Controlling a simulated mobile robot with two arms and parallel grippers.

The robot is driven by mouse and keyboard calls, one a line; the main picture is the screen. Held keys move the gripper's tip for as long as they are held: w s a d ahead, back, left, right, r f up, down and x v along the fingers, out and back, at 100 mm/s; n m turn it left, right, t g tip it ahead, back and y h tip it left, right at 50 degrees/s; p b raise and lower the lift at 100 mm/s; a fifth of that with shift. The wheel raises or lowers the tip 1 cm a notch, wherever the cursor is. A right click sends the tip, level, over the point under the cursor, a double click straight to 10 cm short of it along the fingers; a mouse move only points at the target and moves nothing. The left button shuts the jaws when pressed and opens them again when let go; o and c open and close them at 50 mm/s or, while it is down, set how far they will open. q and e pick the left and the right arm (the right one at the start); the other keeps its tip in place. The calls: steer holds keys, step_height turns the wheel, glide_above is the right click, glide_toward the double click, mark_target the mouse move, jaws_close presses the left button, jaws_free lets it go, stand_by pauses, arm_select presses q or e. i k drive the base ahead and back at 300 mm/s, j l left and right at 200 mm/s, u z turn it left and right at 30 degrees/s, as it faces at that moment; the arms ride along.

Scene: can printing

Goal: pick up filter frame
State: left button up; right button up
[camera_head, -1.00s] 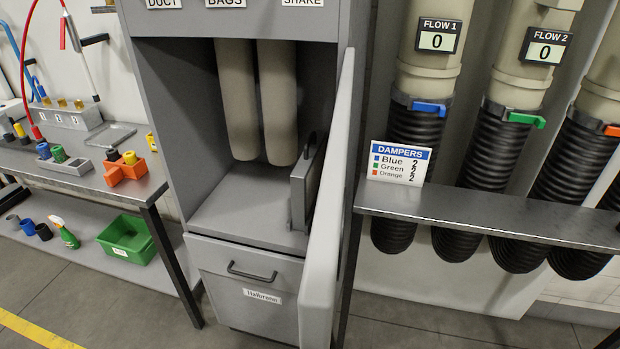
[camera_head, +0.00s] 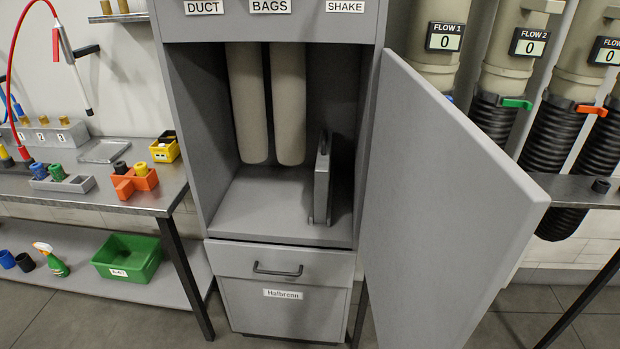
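The filter frame appears to be the thin grey upright panel (camera_head: 322,184) with a dark handle on its edge. It stands on the cabinet floor at the right inside the open grey cabinet (camera_head: 270,208), seen nearly edge-on. Two beige filter bags (camera_head: 268,105) hang to its left, apart from it. The cabinet door (camera_head: 440,215) stands open to the right. Neither of my grippers shows in the head view.
A drawer (camera_head: 285,268) below the compartment is shut. A bench (camera_head: 150,199) with orange, grey and yellow holders stands at left, a green bin (camera_head: 128,258) on its lower shelf. Hoses and a metal shelf (camera_head: 580,190) are at right. Floor in front is clear.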

mark_target(323, 169)
steer(key=i+j+z, duration=0.15)
steer(key=j, duration=0.2)
steer(key=i+j+z, duration=0.1)
steer(key=j, duration=0.3)
steer(key=i+j+z, duration=0.15)
steer(key=j, duration=0.25)
steer(key=i, duration=0.05)
